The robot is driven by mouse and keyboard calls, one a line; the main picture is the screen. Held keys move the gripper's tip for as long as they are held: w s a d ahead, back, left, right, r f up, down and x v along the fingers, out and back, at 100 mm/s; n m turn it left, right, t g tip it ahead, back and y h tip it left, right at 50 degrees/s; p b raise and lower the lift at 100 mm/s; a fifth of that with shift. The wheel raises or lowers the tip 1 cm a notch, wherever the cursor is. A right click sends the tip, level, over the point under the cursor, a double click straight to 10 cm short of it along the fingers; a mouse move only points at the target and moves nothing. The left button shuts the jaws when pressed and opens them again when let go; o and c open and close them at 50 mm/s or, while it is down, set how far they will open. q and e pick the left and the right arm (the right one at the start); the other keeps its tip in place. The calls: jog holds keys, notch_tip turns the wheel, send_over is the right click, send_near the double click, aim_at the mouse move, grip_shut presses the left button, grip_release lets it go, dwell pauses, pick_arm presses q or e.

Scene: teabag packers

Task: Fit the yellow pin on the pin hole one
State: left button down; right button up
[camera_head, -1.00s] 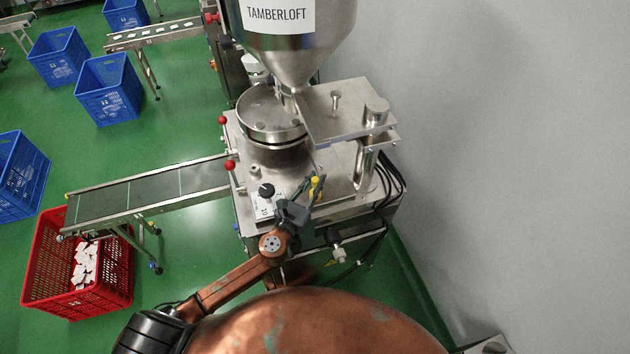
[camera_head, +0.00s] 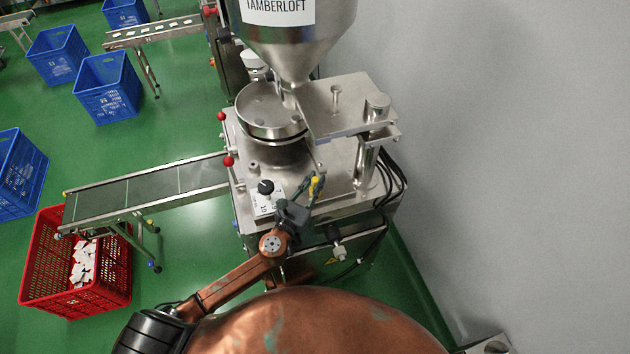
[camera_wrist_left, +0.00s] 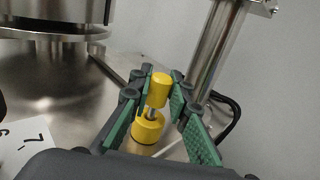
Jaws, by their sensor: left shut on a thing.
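The yellow pin (camera_head: 314,187) is between the fingers of my left gripper (camera_head: 312,189), above the front of the steel machine deck (camera_head: 338,190). In the left wrist view the pin (camera_wrist_left: 159,85) stands nearly upright, with a yellow top, a short metal shaft and a wider yellow lower part. The green-padded fingers of the left gripper (camera_wrist_left: 154,92) are shut on it, one on each side. The pin's lower end is partly hidden, and I cannot tell whether it touches the deck. I cannot make out which spot is pin hole one. My right gripper is not in view.
A black dial (camera_head: 265,187) on a white numbered plate is left of the gripper. A round steel drum (camera_head: 270,112) and a hopper (camera_head: 295,40) stand behind, and a steel post (camera_head: 365,160) to the right. A conveyor (camera_head: 150,188) leads left to a red crate (camera_head: 35,270).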

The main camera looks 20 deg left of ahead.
pick_arm(q)
jog(key=shift+f+b, duration=0.9)
jog(key=shift+f, duration=0.25)
jog(key=c, duration=1.7)
grip_release()
jog(key=shift+c, duration=0.2)
jog(key=s+a, duration=0.2)
jog(key=s, duration=0.9)
jog(key=shift+s+a, duration=0.15)
jog(key=shift+s, duration=0.25)
